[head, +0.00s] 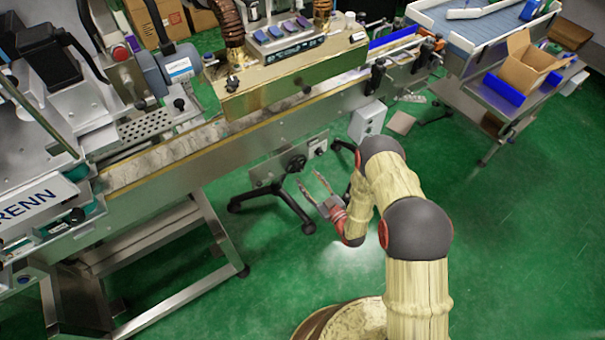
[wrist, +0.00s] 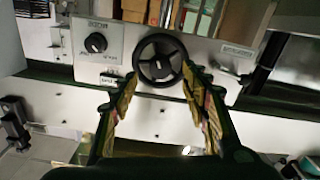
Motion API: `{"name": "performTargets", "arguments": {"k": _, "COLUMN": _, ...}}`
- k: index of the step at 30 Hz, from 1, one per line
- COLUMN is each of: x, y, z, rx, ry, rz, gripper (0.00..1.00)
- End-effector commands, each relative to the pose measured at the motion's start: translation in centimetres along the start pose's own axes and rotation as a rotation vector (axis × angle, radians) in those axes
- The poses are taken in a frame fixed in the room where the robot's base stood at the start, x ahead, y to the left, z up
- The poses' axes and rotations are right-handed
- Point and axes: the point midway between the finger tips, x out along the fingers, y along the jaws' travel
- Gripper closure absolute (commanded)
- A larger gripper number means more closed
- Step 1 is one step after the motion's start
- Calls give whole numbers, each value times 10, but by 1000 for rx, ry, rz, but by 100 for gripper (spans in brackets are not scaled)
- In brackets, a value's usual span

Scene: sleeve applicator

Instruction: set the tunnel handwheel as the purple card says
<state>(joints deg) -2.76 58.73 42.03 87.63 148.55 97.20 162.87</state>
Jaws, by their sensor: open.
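The tunnel handwheel is a dark wheel with spokes (wrist: 160,60) in the wrist view, on a pale panel. It also shows small and dark in the head view (head: 297,163), on the machine's front below the tunnel. My gripper (head: 309,180) is open and empty, its fingers pointing at the wheel. In the wrist view its fingertips (wrist: 160,76) lie on either side of the wheel's lower part in the picture; I cannot tell whether they touch it. Small purple-blue pieces (head: 289,27) sit on the tunnel top; I cannot tell whether one is the purple card, and no writing is readable.
A black knob (wrist: 95,43) is beside the wheel, with small labels around it. The brass-coloured tunnel (head: 290,80) stands over a long conveyor (head: 160,160). A grey box (head: 367,120) hangs right of the wheel. Black stand legs are below; green floor at right is open.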

Motion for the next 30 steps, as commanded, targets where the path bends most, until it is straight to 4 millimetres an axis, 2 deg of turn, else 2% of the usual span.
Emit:
{"name": "performTargets", "arguments": {"k": 6, "x": 33, "y": -1, "z": 1, "rx": -3, "ry": 3, "rz": -2, "gripper": 54}}
{"name": "performTargets", "arguments": {"k": 10, "x": 44, "y": -1, "z": 1, "rx": -2, "ry": 0, "rz": -2, "gripper": 54}}
{"name": "performTargets", "arguments": {"k": 20, "x": 49, "y": 0, "z": 0, "rx": -2, "ry": 0, "rz": -1, "gripper": 54}}
{"name": "performTargets", "arguments": {"k": 30, "x": 48, "y": 0, "z": 0, "rx": -2, "ry": 0, "rz": -1, "gripper": 72}}
